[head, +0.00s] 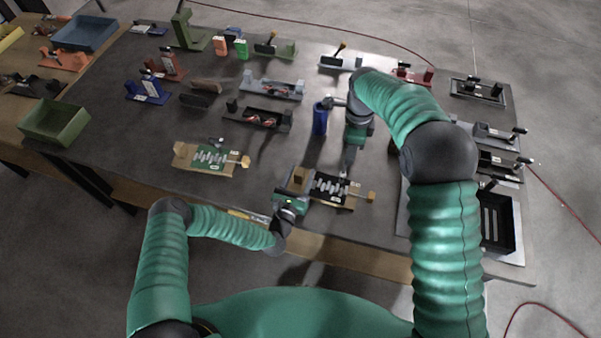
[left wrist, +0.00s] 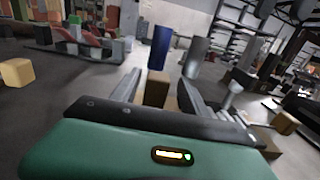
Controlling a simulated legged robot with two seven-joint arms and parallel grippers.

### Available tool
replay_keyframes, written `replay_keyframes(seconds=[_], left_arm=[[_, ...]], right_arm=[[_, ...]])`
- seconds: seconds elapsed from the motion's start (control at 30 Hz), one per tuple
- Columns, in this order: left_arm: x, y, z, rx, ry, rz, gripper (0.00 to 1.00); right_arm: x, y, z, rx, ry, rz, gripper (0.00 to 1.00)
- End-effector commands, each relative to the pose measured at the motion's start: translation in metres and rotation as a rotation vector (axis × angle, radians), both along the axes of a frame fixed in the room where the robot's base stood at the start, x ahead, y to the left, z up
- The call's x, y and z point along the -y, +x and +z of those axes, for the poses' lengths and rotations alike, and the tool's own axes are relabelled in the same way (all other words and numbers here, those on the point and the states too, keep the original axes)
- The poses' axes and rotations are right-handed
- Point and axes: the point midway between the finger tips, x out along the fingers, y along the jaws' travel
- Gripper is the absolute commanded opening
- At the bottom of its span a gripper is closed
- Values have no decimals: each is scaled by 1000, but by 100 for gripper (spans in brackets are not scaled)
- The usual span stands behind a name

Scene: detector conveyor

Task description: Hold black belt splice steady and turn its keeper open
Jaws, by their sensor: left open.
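The black belt splice (head: 328,187) lies on a tan base near the table's front edge, with silver pieces across it and a tan block at its right end (head: 370,197). My left gripper (head: 298,180) is at the splice's left end, open, with its fingers on either side of a brown block (left wrist: 156,88) in the left wrist view. Whether the fingers touch the block is unclear. My right gripper (head: 347,168) points down just above the splice's upper side. Its fingertips are too small to read, and the keeper's position cannot be made out.
A green belt splice (head: 210,157) on a tan base lies to the left. A blue cylinder (head: 320,119) stands behind the black splice. A black crate (head: 497,222) is at the right, a green bin (head: 56,122) at the left. Several fixtures fill the table's back.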

Motion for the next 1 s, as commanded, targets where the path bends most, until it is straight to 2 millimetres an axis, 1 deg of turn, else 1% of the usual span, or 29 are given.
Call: replay_keyframes(seconds=[0.1, 0.27, 0.3, 0.7, 1.0], left_arm=[[0, 4, 0, 0, -1, 0, 53], [-1, 4, 0, 0, -2, 1, 53], [-1, 4, 0, 0, -2, 1, 51], [1, 4, 0, -1, 0, 0, 0], [0, 4, 0, -1, 0, 0, 0]], right_arm=[[-2, 0, 0, 0, -1, 1, 36], [-3, 0, 0, 1, -2, 2, 36], [-3, 0, 0, 1, -2, 2, 36], [-1, 0, 0, 0, 0, 1, 36], [-2, 0, 0, 0, -1, 1, 36]])
